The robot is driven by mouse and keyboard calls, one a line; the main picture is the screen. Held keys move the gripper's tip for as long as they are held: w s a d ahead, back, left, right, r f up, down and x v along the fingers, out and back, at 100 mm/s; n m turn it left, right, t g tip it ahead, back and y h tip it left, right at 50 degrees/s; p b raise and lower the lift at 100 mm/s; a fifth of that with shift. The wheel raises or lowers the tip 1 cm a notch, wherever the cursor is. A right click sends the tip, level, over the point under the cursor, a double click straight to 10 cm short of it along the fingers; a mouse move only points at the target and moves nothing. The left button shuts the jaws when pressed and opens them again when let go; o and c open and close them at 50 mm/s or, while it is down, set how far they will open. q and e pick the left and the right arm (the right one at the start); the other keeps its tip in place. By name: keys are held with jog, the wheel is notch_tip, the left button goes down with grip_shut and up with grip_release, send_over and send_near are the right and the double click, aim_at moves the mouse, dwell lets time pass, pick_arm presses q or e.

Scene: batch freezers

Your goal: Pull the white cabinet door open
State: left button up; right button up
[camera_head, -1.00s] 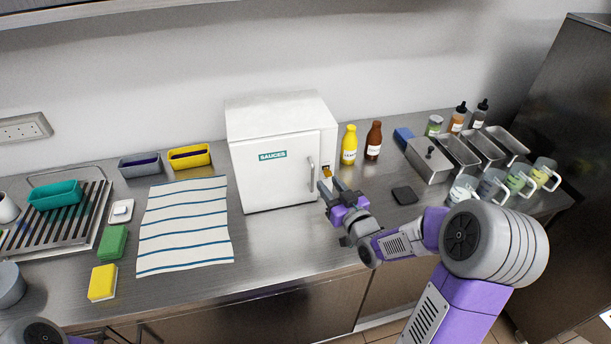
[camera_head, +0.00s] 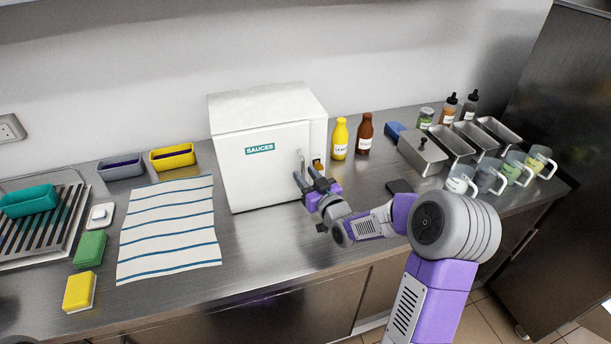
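The white cabinet (camera_head: 266,102) labelled "SAUCES" stands on the steel counter against the wall. A grey vertical bar handle (camera_head: 300,160) is near the door's right edge. My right gripper (camera_head: 306,176) is at the handle's lower end, its two dark fingers spread apart and pointing toward the door. The fingers overlap the bottom of the handle in the picture; I cannot tell whether they touch it. My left gripper is not in view.
Yellow (camera_head: 340,139) and brown (camera_head: 364,134) bottles stand right of the cabinet. A dark flat pad (camera_head: 399,187) lies behind my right arm. A striped towel (camera_head: 168,230) lies to the left. The counter in front of the door is mostly clear.

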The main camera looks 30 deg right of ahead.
jog(key=shift+w, duration=0.4)
grip_shut()
dwell(1.2)
